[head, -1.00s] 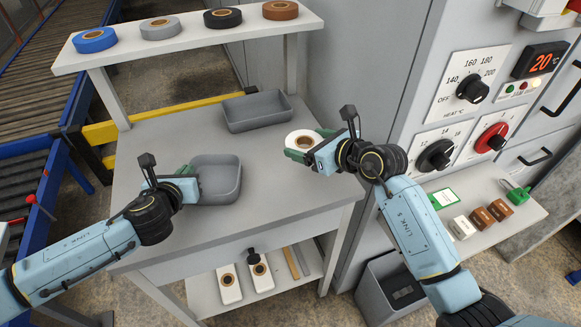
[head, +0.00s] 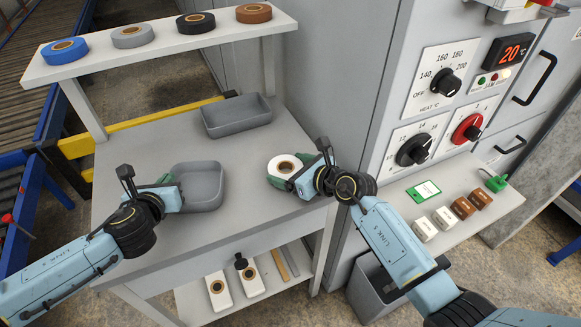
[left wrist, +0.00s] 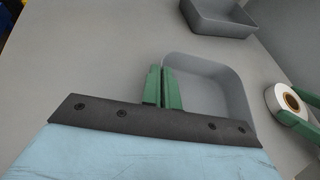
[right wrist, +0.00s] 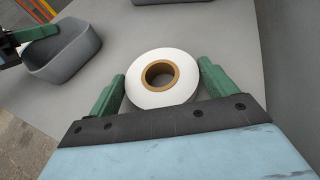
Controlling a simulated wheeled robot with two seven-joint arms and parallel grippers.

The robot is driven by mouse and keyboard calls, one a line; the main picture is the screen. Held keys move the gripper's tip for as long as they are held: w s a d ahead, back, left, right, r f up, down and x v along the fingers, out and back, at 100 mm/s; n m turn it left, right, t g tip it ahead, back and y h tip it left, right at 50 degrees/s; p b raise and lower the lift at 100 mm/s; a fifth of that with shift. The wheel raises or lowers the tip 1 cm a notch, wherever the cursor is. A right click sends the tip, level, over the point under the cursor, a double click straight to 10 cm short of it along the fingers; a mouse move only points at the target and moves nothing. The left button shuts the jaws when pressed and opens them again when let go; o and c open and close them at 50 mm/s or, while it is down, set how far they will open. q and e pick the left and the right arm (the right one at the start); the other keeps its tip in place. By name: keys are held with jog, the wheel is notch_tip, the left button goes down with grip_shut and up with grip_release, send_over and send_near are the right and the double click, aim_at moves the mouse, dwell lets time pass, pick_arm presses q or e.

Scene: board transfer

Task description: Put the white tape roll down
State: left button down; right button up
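The white tape roll (head: 285,166), with a brown core, lies flat-side up at the right front part of the grey table (head: 245,205). My right gripper (head: 289,172) has one green finger on each side of it. In the right wrist view the roll (right wrist: 162,78) sits between the fingertips, which appear to touch its rim. I cannot tell whether its underside touches the table.
A second grey bin (head: 237,130) stands at the table's back. Blue (head: 65,51), grey (head: 132,36), black (head: 195,24) and brown (head: 254,12) rolls sit on the raised shelf. The grey cabinet with knobs stands to the right. Bare tabletop lies between the trays and the white roll.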

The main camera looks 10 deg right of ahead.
jog(key=shift+o, duration=1.4)
jog(key=shift+r, duration=0.1)
